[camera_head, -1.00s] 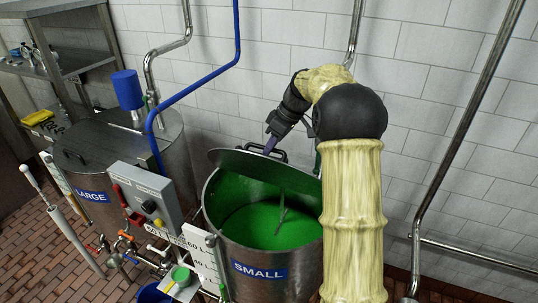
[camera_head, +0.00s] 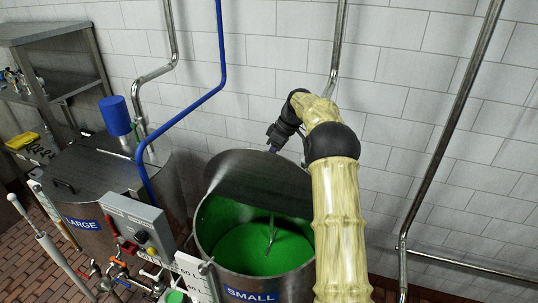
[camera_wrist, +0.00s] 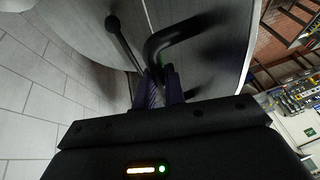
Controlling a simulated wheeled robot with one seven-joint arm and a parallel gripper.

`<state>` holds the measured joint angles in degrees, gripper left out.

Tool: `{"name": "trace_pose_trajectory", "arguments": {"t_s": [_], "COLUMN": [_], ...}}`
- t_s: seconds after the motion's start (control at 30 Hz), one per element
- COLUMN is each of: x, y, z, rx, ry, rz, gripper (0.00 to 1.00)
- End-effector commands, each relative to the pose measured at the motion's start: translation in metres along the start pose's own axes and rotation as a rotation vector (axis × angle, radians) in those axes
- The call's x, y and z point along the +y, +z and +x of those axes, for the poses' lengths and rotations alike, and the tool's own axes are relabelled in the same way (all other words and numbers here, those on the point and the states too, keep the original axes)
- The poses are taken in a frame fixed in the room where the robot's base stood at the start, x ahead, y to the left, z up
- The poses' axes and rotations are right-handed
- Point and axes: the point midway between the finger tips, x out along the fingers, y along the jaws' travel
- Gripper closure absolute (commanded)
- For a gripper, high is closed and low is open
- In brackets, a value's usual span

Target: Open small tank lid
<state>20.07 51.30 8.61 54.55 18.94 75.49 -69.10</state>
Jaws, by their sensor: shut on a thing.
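The small tank (camera_head: 205,245) is a steel drum with a blue SMALL label, and bright green liquid (camera_head: 240,240) shows inside. Its dark half-lid (camera_head: 260,182) is tilted up steeply at the back, leaving the front opening uncovered. My gripper (camera_head: 273,149) is behind the lid's upper edge, and its fingertips are mostly hidden there. In the wrist view, my gripper (camera_wrist: 164,88) is shut on the black bar handle (camera_wrist: 180,35) of the lid (camera_wrist: 215,60). A stirrer rod (camera_head: 271,232) stands in the liquid.
The large tank (camera_head: 80,170), with a closed lid, stands at the left. A grey control box (camera_head: 140,228) and a blue pipe (camera_head: 222,60) are between the tanks. The tiled wall (camera_head: 420,110) is close behind my arm. A steel pipe (camera_head: 450,130) runs down at the right.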

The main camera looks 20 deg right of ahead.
Motion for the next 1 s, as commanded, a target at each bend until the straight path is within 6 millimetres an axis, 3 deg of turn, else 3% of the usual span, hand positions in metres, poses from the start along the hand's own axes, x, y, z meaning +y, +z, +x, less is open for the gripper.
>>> {"name": "trace_pose_trajectory", "arguments": {"t_s": [0.03, 0.17, 0.2, 0.3, 0.67, 1.0], "x": [0.001, 0.001, 0.001, 0.0, -0.001, 0.002], "y": [0.007, 0.007, 0.007, 0.005, 0.0, 0.001], "z": [0.009, 0.009, 0.01, 0.009, 0.003, -0.04], "rx": [-0.014, -0.014, -0.015, -0.013, -0.006, -0.005], "ry": [-0.013, -0.013, -0.013, -0.013, -0.009, -0.006], "rz": [0.009, 0.008, 0.008, 0.005, -0.001, 0.001], "gripper": [1.0, 1.0, 0.82, 0.66, 0.66, 0.66]}}
